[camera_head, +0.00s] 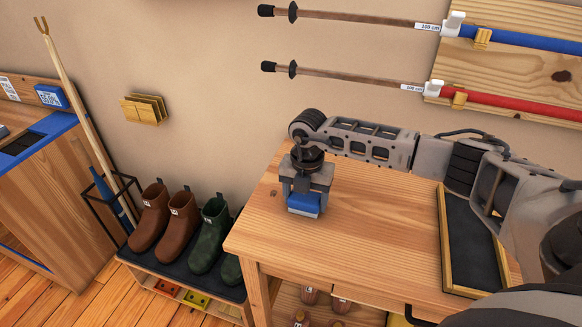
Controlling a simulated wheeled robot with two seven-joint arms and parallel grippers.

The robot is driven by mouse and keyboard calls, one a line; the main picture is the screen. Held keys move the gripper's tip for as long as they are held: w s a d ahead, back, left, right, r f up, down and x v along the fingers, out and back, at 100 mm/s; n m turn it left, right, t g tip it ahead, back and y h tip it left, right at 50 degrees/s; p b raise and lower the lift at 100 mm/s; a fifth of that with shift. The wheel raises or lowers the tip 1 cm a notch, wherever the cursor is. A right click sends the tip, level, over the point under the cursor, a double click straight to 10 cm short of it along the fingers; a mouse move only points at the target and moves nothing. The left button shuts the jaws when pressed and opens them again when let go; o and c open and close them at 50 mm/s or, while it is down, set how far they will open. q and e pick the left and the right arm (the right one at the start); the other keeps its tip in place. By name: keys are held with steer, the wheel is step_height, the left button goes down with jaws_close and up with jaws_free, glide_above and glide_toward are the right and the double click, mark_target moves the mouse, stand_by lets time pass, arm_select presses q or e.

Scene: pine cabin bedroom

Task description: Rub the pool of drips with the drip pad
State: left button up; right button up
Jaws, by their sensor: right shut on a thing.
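My right gripper (306,191) is above the left part of the wooden table (355,255), pointing down. It is shut on the drip pad (304,203), a small blue block with a paler lower edge. The pad is at or very near the tabletop; I cannot tell if it touches. I see no pool of drips on the bare tabletop; the patch under and behind the pad is hidden. My left gripper is not in view.
A wood-framed dark tray (443,238) lies on the table's right, under my right arm. Boots (152,218) stand on a low bench left of the table. Two poles (345,79) hang on the wall behind. The table's middle is clear.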

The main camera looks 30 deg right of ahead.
steer(key=shift+w+a, duration=0.55)
step_height(320, 180, up, 4)
steer(key=p, duration=0.3)
steer(key=shift+w+r+p, duration=0.1)
steer(key=shift+r+p, duration=0.4)
steer(key=shift+r, duration=1.55)
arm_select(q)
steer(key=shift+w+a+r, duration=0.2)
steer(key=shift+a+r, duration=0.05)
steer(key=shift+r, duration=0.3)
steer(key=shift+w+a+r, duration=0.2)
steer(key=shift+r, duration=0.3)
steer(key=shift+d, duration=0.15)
